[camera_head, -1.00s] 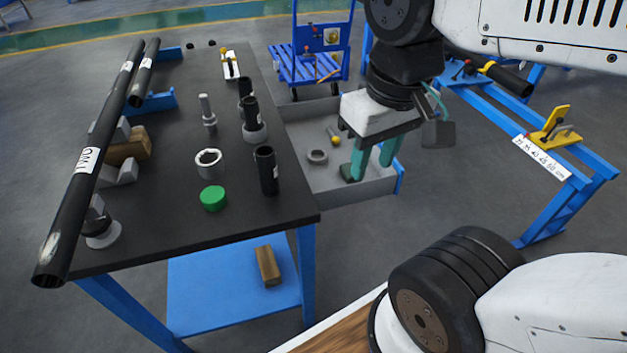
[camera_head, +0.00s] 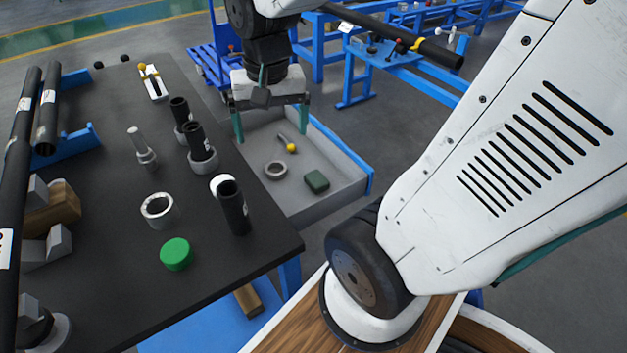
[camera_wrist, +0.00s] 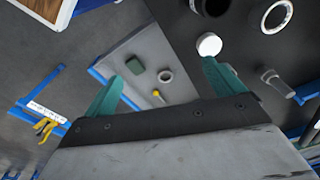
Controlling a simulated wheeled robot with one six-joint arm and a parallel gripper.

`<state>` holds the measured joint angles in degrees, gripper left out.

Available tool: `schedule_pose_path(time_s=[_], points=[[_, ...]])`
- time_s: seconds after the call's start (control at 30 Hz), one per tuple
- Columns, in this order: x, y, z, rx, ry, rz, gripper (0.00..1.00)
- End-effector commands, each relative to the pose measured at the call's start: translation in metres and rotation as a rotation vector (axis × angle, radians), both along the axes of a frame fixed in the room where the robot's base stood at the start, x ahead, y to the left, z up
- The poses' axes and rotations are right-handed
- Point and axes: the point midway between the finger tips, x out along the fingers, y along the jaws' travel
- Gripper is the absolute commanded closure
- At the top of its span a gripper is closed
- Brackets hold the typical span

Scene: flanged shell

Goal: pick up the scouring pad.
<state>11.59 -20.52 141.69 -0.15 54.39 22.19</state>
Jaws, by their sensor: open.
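The scouring pad (camera_head: 316,181) is a small dark green block lying flat in the open grey drawer (camera_head: 345,180), near its right front. It also shows in the wrist view (camera_wrist: 137,66), between my fingers and beyond them. My gripper (camera_head: 271,122) is above the far part of the drawer, its two green fingers spread wide with nothing between them. In the wrist view my gripper (camera_wrist: 160,82) is apart from the pad, which is nearer the left finger.
In the drawer are a grey ring (camera_head: 275,170) and a yellow-tipped rod (camera_head: 290,147). The dark table (camera_head: 110,190) at left holds a black cylinder (camera_head: 234,207), a green disc (camera_head: 176,253) and long black pipes (camera_head: 47,125). A blue bench (camera_head: 400,70) stands at back right.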

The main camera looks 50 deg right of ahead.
Motion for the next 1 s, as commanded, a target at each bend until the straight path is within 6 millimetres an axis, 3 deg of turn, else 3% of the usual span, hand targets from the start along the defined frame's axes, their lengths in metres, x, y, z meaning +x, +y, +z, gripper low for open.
schedule_pose_path(time_s=[0.2,0.33,0.5,0.7,1.0], points=[[0.047,-0.070,-0.072,0.027,0.032,-0.431,0.06],[0.062,-0.112,-0.123,0.039,0.042,-0.680,0.06],[0.066,-0.159,-0.189,0.052,0.052,-0.969,0.06],[0.060,-0.189,-0.241,0.059,0.055,-1.179,0.06],[0.057,-0.197,-0.274,0.062,0.057,-1.239,0.06]])
